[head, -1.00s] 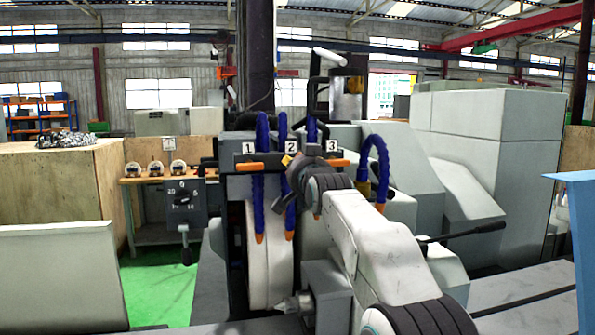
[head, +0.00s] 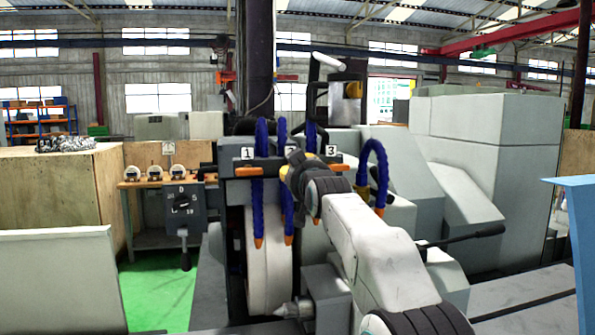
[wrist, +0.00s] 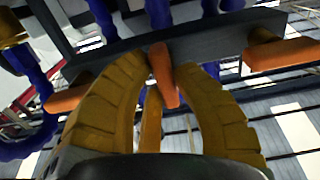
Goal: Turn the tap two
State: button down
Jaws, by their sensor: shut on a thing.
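Tap two's orange handle (wrist: 163,82) is between the yellow fingers of my gripper (wrist: 164,66) in the wrist view. The gripper is shut on it.
Blue coolant hoses (head: 258,195) with orange nozzles hang from the bar before the pale grinding wheel (head: 258,270). A curved blue hose (head: 376,165) stands right of the gripper. A dial box (head: 183,208) with a lever is at left. A black lever (head: 470,237) sticks out at right.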

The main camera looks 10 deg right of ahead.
dwell(0.4)
jog(key=c, duration=1)
grip_release()
jog(key=shift+s+a, duration=0.1)
jog(key=shift+s, duration=5.9)
